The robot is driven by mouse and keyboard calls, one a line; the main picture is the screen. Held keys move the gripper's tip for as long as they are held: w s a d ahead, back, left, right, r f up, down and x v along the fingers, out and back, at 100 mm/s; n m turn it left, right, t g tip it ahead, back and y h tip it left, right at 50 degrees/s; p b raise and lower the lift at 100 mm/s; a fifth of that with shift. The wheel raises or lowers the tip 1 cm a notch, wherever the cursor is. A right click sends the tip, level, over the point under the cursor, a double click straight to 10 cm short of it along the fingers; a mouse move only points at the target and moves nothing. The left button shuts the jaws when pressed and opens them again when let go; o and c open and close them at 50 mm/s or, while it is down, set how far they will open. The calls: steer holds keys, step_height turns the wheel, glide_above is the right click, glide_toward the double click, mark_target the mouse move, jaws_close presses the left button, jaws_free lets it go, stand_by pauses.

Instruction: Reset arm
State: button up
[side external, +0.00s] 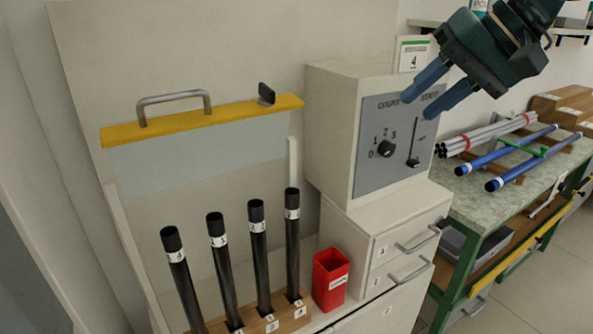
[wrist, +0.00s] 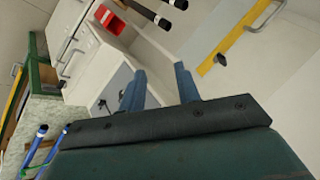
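My gripper (side external: 421,91) is in the air at the upper right of the side external view, in front of the control box (side external: 335,135). Its two blue fingers are apart with nothing between them. In the wrist view, the open gripper (wrist: 158,88) shows the same gap. The box's grey panel (side external: 370,165) carries a knob (side external: 386,149) marked 0 to 3 and a lever (side external: 414,150) that sits low in its slot. Several black rods (side external: 260,250) stand in a wooden rack (side external: 285,321) at the lower middle.
A yellow-edged clear guard (side external: 205,120) is above and behind the rods. A red bin (side external: 331,279) stands right of the rack. Drawers (side external: 400,235) are below the box. Blue rods (side external: 520,172) and grey tubes (side external: 487,135) lie on the bench (side external: 460,198) at right.

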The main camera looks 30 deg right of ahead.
steer(key=s+d+f+n+h, duration=0.1)
steer(key=s+d+f+n, duration=0.2)
steer(key=s+f, duration=0.4)
steer(key=s+d+f+n+g+h, duration=0.1)
steer(key=s+d+f+n+h, duration=0.1)
steer(key=s+d+f, duration=0.4)
steer(key=s+f, duration=0.1)
steer(key=s, duration=0.2)
steer(key=shift+s+d+n+g+h, duration=0.2)
steer(key=shift+d+n+g+h, duration=0.1)
steer(key=shift+n, duration=0.1)
steer(key=shift+f, duration=0.1)
stand_by(1.7)
